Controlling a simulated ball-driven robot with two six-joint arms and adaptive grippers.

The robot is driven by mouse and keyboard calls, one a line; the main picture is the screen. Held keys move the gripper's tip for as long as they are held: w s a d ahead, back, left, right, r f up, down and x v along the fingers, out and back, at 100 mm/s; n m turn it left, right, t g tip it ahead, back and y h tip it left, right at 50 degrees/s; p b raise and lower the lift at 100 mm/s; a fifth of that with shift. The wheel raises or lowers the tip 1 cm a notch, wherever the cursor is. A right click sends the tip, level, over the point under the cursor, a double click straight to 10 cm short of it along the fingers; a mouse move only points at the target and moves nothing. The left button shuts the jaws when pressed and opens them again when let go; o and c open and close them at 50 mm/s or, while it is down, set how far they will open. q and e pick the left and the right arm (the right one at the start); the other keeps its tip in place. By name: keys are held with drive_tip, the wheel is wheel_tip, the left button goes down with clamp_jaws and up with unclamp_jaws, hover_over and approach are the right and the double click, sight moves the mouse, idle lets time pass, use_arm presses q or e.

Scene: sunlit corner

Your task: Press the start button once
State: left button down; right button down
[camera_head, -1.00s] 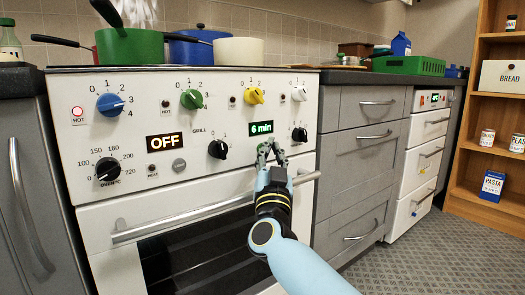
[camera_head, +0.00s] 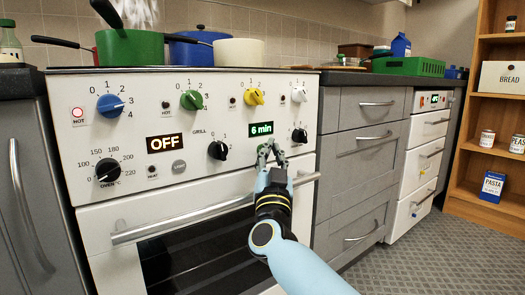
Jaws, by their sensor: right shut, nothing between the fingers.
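A white cooker panel (camera_head: 217,118) carries a lit "6 min" display (camera_head: 262,129) and an "OFF" display (camera_head: 164,144). My right gripper (camera_head: 270,147) is in front of the panel just below the "6 min" display, fingers pointing at the panel. It is shut and empty. A bit of green shows at its fingertips, perhaps the start button, which the fingers mostly hide. I cannot tell whether they touch it. A grey round button (camera_head: 179,166) sits below and right of the "OFF" display. My left gripper is not in view.
A black knob (camera_head: 218,150) is left of my right gripper and another black knob (camera_head: 299,135) is to its right. The oven door handle (camera_head: 190,218) runs below. Pots, including a green pot (camera_head: 131,47), stand on top.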

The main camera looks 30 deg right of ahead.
drive_tip(key=shift+w, duration=0.1)
drive_tip(key=shift+w, duration=0.35)
drive_tip(key=shift+w, duration=0.3)
idle(1.0)
drive_tip(key=shift+p, duration=0.3)
drive_tip(key=shift+s+r+p, duration=0.15)
drive_tip(key=shift+s+p, duration=0.3)
drive_tip(key=shift+s, duration=0.3)
